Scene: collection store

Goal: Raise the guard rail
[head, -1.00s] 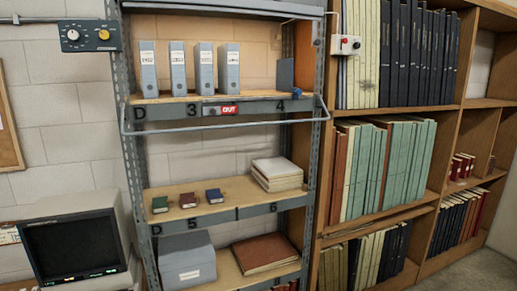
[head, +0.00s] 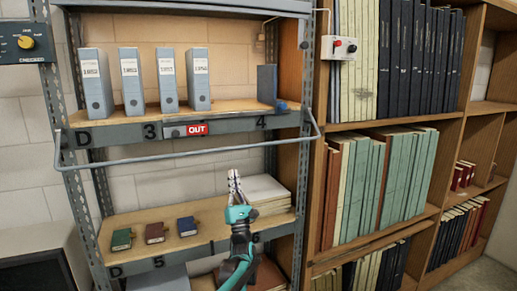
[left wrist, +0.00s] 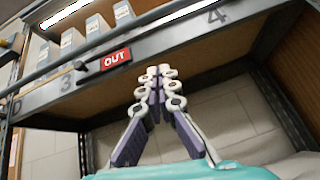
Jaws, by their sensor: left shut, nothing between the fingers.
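The guard rail (head: 190,152) is a grey bar across the front of the metal shelf unit. It hangs a little below the edge of the upper shelf (head: 110,131), with its ends bent up at both posts. In the left wrist view the rail (left wrist: 75,61) crosses the upper left, in front of the shelf edge. My left gripper (head: 234,175) is shut and empty, pointing up, just below the rail in the head view. Its closed fingers show in the left wrist view (left wrist: 158,75), under the shelf edge. My right gripper is not in view.
Several grey box files (head: 130,82) and a blue bookend (head: 267,85) stand on the upper shelf. A red OUT sign (head: 197,129) is on its edge. Small books (head: 155,233) and a paper stack (head: 262,190) lie below. A wooden bookcase (head: 451,150) stands at right.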

